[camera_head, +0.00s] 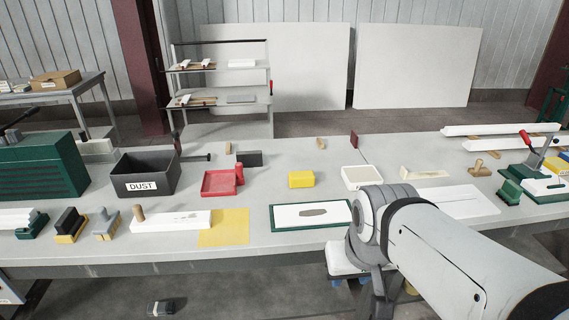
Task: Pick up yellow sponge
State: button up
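A small yellow sponge (301,179), block shaped, lies on the grey workbench (270,257) near its middle. It is right of a red tray and left of a white tray. Nothing touches it or covers it. My arm comes in from the lower right corner, its thick white links in front of the bench's front edge. The end of the arm points down and lies below and right of the sponge, well apart from it. My gripper's fingers cannot be made out.
A green-edged board with a white sheet (284,217) lies in front of the sponge. The red tray (222,184), white tray (361,177) and a black DUST bin (146,184) stand on the bench. A flat yellow sheet (224,228) lies at left. Bare bench surrounds the sponge.

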aim_at(299, 179)
jog(key=z, duration=0.05)
jog(key=i, duration=1)
jog(key=u, duration=0.05)
